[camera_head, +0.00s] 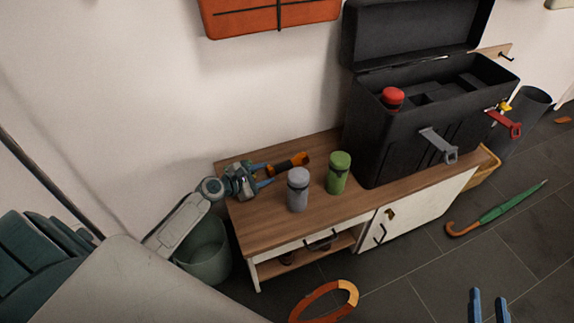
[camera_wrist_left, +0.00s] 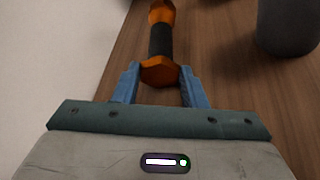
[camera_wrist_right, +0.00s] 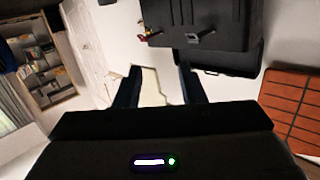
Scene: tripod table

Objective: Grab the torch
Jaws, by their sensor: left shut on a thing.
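The orange and black torch (camera_head: 287,164) lies near the back left of the wooden cabinet top. It also shows in the left wrist view (camera_wrist_left: 160,40), pointing away from the gripper. My left gripper (camera_head: 264,176) is shut on the torch's near orange end, with a blue finger on each side of it (camera_wrist_left: 160,82). My right gripper (camera_head: 488,300) shows only its blue fingertips at the bottom right of the head view, over the floor. In the right wrist view its fingers (camera_wrist_right: 160,85) are apart with nothing between them.
A grey canister (camera_head: 298,190) and a green canister (camera_head: 338,173) stand right of the torch on the cabinet (camera_head: 262,232). An open black toolbox (camera_head: 400,135) fills its right part. A green umbrella (camera_head: 500,208) and an orange ring (camera_head: 320,299) lie on the floor.

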